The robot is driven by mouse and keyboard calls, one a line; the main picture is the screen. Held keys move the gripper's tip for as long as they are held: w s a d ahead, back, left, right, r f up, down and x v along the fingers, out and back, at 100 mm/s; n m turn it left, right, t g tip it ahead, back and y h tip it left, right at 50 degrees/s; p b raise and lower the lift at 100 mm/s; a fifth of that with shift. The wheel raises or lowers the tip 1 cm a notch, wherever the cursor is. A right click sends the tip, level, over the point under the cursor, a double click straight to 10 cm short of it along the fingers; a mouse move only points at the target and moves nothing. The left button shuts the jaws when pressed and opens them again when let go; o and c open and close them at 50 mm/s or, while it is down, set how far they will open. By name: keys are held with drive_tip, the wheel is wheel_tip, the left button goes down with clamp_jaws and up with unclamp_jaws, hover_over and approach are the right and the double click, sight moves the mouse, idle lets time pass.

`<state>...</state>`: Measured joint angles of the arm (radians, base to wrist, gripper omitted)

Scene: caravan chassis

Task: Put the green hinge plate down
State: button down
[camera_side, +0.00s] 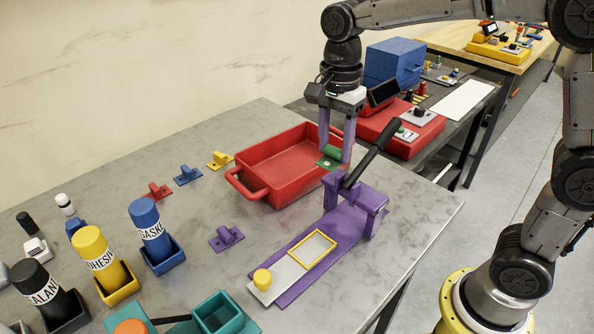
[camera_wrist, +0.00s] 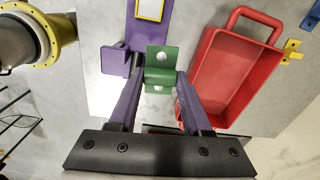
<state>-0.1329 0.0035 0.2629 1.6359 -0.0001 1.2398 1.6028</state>
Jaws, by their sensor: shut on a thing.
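The green hinge plate (camera_side: 329,158) is held between the two purple fingers of my gripper (camera_side: 337,150) in the side view. In the wrist view the hinge plate (camera_wrist: 159,70) shows as a green piece with a round barrel and pale holes, between the fingertips of my gripper (camera_wrist: 160,80). My gripper is shut on it and points down. In the side view it hangs by the right end of the red tray (camera_side: 262,192), close to the purple press (camera_side: 352,212). Whether the plate touches anything below cannot be told.
The press's black lever (camera_side: 372,150) rises close to my gripper. Purple (camera_side: 227,237), red (camera_side: 158,191), blue (camera_side: 187,175) and yellow (camera_side: 219,159) hinge pieces lie on the grey table. Labelled bottles stand in holders at the left. A blue box (camera_side: 394,62) stands behind.

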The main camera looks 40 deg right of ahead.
drive_tip(key=w+d+f+m, duration=0.2)
drive_tip(key=w+d+f, duration=0.15)
drive_tip(key=d, duration=0.25)
hover_over(294, 170)
drive_tip(key=f, duration=0.9)
drive_tip(key=shift+s+d, duration=0.1)
drive_tip(key=shift+s, duration=0.1)
drive_tip(key=shift+w+f, duration=0.15)
drive_tip(key=shift+f, duration=0.05)
drive_tip(key=shift+w+f, duration=0.1)
drive_tip(key=shift+f, duration=1.55)
drive_tip(key=shift+f, duration=0.15)
drive_tip(key=shift+c, duration=1.7)
unclamp_jaws()
